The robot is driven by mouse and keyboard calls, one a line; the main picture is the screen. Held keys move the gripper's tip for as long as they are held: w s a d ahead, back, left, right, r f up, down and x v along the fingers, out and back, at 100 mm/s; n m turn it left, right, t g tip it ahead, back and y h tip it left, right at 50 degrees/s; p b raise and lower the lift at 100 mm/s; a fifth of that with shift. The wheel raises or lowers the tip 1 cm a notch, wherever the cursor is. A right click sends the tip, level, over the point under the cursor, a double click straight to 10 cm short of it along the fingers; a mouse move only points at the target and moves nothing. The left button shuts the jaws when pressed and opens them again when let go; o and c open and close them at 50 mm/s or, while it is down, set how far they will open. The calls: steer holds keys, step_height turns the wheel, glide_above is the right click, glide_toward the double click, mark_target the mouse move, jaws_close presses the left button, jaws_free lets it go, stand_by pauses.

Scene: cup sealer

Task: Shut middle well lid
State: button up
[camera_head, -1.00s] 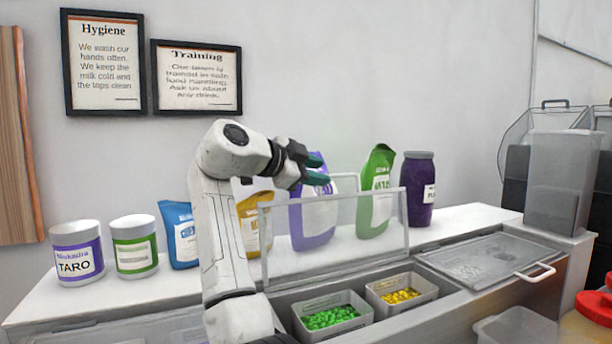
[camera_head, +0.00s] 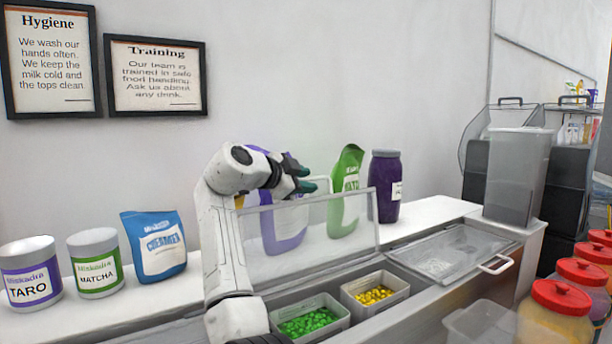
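The middle well lid (camera_head: 352,228) is a clear panel with a pale frame. It stands raised and tilted at the back of its open well. The well holds a tub of green pieces (camera_head: 309,317) and a tub of yellow pieces (camera_head: 374,294). My gripper (camera_head: 306,179), with dark green fingertips, is above the lid's top edge near its left half. The fingers appear apart with nothing between them. I cannot tell whether they touch the lid. My arm hides the lid's left end.
The right well lid (camera_head: 452,252) lies flat with a white handle. Behind the wells stand a blue bag (camera_head: 154,246), a purple bag (camera_head: 285,222), a green bag (camera_head: 345,193) and a purple jar (camera_head: 385,186). Red-lidded jars (camera_head: 553,312) stand at the lower right.

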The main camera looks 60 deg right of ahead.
steer(key=shift+s+d+f, duration=0.1)
steer(key=shift+d+f, duration=0.05)
steer(key=shift+d, duration=0.3)
jaws_close()
stand_by(0.4)
